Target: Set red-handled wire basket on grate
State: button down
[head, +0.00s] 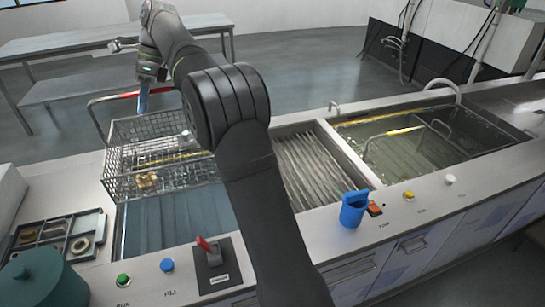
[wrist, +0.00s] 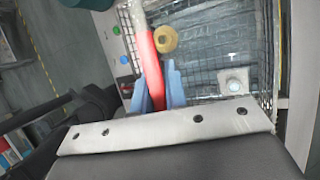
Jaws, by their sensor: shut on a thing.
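The wire basket (head: 125,160) hangs over the left basin in the head view, with a brass part (head: 146,181) inside. Its red handle (head: 128,95) rises over the top; it also shows in the wrist view (wrist: 147,55). My gripper (head: 143,103) is shut on the red handle; its blue fingers (wrist: 160,88) sit around the bar in the wrist view. The slatted metal grate (head: 315,168) lies in the counter to the right of the basket, partly hidden by my arm. No basket stands on the visible part of the grate.
A liquid-filled tank (head: 440,150) with a yellow-marked handle in it lies right of the grate. A blue holder (head: 353,208) stands at the grate's front edge. A parts tray (head: 62,238), a teal container (head: 42,280) and a red-lever switch (head: 214,262) are at front left.

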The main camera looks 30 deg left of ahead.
jog(key=w+d+f+m+t+y, duration=0.35)
jog(key=w+d+m, duration=0.55)
jog(key=w+d, duration=0.65)
jog(key=w+d+f+m+t+y, duration=0.2)
jog(key=w+d+f+m, duration=0.3)
jog(key=w+d+m, duration=0.75)
jog(key=w+d+f+n, duration=0.1)
jog(key=w+f+n, duration=0.2)
jog(key=f, duration=0.6)
jog(key=shift+w+d, duration=0.35)
jog(key=shift+w, duration=0.2)
jog(key=c, duration=1.5)
grip_release()
jog(key=shift+f+h, duration=0.1)
jog(key=shift+h, duration=0.15)
jog(key=shift+o, duration=0.2)
jog(key=v, duration=1.2)
